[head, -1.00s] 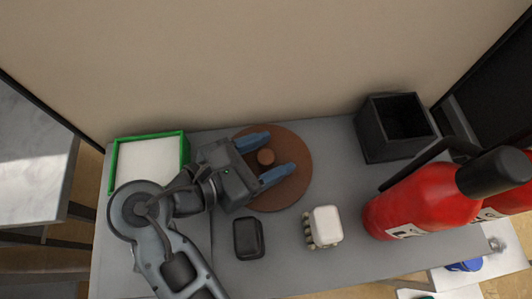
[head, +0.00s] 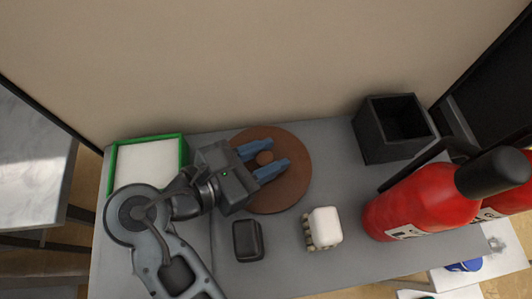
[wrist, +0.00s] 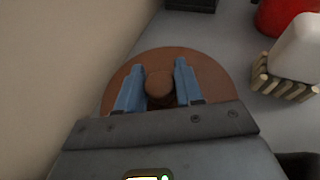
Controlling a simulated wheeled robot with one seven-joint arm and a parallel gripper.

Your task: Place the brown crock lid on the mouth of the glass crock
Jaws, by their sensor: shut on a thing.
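The brown crock lid (head: 290,187) is a round brown disc with a small knob (head: 265,158) in its middle, on the grey table top. My gripper (head: 271,159) is over the lid with its blue fingers on either side of the knob, shut on it. In the wrist view the knob (wrist: 159,84) sits between the fingers, and the disc (wrist: 214,78) spreads out behind and beside them. I cannot make out the glass crock; whether anything is under the lid is hidden.
A green-edged white tray (head: 184,150) is at the left. A black open box (head: 376,146) stands at the back right. A red fire extinguisher (head: 420,200) is at the right. A white block on a ribbed base (head: 325,226) and a small dark box (head: 248,240) lie in front.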

